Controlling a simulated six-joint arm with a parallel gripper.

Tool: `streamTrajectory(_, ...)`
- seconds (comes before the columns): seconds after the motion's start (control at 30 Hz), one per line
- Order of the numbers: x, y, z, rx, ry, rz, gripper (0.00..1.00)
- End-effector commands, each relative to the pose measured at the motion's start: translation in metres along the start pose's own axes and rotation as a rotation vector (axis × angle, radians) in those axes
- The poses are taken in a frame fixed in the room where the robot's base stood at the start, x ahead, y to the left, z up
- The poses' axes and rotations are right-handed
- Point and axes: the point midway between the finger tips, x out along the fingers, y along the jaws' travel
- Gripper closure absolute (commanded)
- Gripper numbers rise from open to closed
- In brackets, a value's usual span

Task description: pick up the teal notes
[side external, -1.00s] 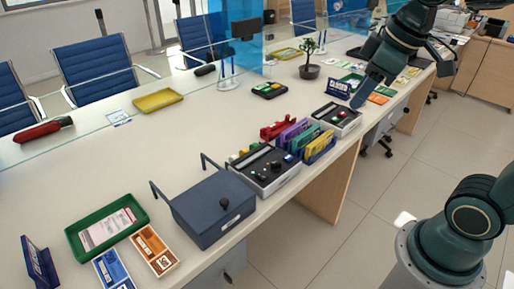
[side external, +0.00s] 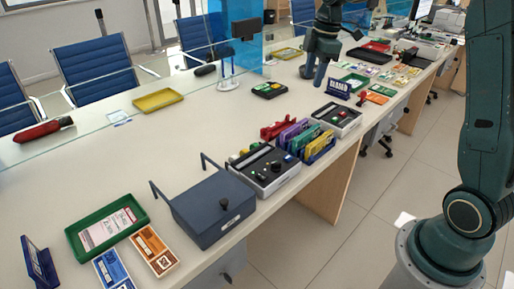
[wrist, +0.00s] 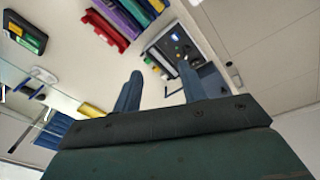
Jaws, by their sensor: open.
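A teal-green bundle (side external: 303,140), which looks like the teal notes, stands upright between a purple bundle (side external: 292,133) and a yellow bundle (side external: 319,143) in a blue rack on the counter. A green strip (wrist: 135,12) beside the purple one (wrist: 117,18) shows at the top of the wrist view. My gripper (side external: 313,82) is over the counter behind the rack, pointing down, well apart from the bundles. Its two fingers (wrist: 158,88) are spread with nothing between them. The lower parts of the bundles are hidden by the rack.
A red holder (side external: 278,128) stands left of the bundles.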

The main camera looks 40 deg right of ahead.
Motion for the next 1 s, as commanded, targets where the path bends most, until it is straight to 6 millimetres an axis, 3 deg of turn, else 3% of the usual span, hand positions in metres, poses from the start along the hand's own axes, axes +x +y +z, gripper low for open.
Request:
streamTrajectory(0.3,0.064,0.057,0.039,-0.233,0.007,-0.082,0.58)
streamTrajectory(0.6,0.123,0.089,0.077,-0.431,0.034,-0.141,0.58)
streamTrajectory(0.77,0.139,0.095,0.088,-0.484,0.044,-0.155,0.58)
streamTrajectory(1.0,0.143,0.096,0.090,-0.500,0.047,-0.158,0.58)
